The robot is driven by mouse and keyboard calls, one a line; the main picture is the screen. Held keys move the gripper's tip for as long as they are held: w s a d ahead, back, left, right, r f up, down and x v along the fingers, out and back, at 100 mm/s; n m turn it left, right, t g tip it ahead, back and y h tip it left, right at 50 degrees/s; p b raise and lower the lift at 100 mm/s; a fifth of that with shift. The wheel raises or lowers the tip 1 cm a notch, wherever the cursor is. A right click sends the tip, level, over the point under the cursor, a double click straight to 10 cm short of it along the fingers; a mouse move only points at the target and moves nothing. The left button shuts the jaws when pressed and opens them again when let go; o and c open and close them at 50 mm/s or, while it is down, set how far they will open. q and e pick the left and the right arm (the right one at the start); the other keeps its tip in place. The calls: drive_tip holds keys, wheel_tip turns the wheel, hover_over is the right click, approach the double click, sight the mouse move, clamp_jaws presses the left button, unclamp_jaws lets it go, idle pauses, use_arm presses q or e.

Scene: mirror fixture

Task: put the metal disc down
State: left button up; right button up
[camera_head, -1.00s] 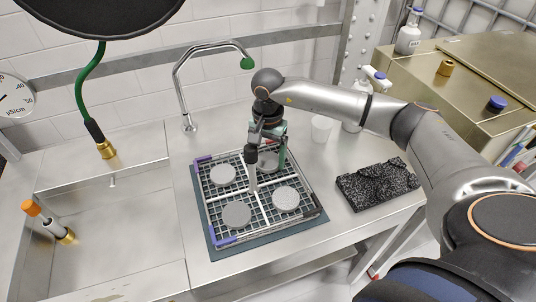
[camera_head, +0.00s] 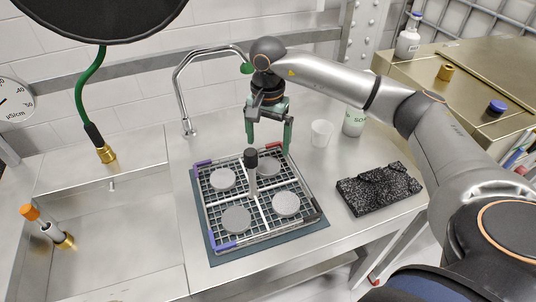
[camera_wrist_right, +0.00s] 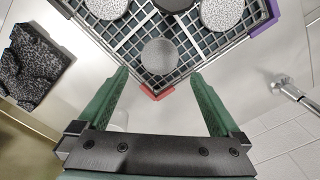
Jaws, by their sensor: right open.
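Several grey metal discs lie in a wire rack (camera_head: 262,233) with a central post and dark knob (camera_head: 251,158). The disc nearest my right gripper (camera_head: 269,147) is in the far right compartment (camera_head: 268,168), by the red corner; the right wrist view also shows this disc (camera_wrist_right: 160,56). The others are at the far left (camera_head: 222,179), near left (camera_head: 236,218) and near right (camera_head: 286,204). My right gripper's green fingers are open, empty and apart from the disc, above the rack's far edge. My left gripper is not in view.
The rack sits on a dark mat (camera_head: 212,258) on the steel counter. A sink with a tap (camera_head: 184,100) is at the left. A white cup (camera_head: 321,133), a soap bottle (camera_head: 354,122) and a black speckled block (camera_head: 378,190) stand to the right.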

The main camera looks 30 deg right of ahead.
drive_tip(key=shift+r, duration=2.4)
